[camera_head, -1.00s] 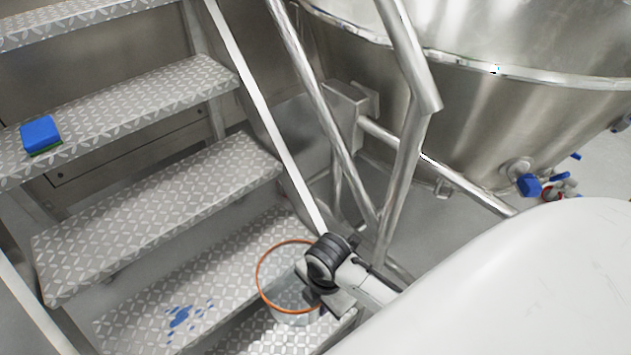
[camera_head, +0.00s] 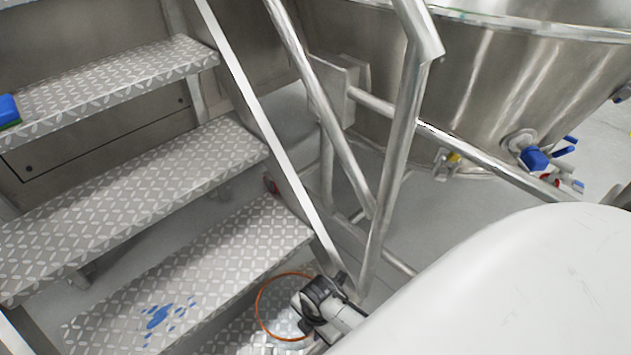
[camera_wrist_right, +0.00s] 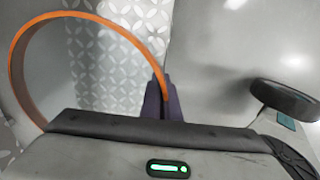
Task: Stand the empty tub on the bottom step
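The empty tub is clear with an orange rim (camera_head: 258,309); the rim also shows in the right wrist view (camera_wrist_right: 100,20). In the head view it overlaps the lowest visible step (camera_head: 236,337), at that step's right end. I cannot tell whether its base touches the step. My right gripper (camera_head: 308,314) is at the rim's right side. In the right wrist view its fingers (camera_wrist_right: 162,100) are closed together on the rim. The tub's lower part is cut off by the frame edge and partly hidden by the gripper. My left gripper is not in view.
A blue spill (camera_head: 158,316) marks the step above. A blue sponge (camera_head: 8,108) lies on a higher step at the left edge. A sloping stair rail (camera_head: 375,225) stands close to my right arm. A steel vessel (camera_head: 480,90) with a blue valve (camera_head: 533,158) stands behind.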

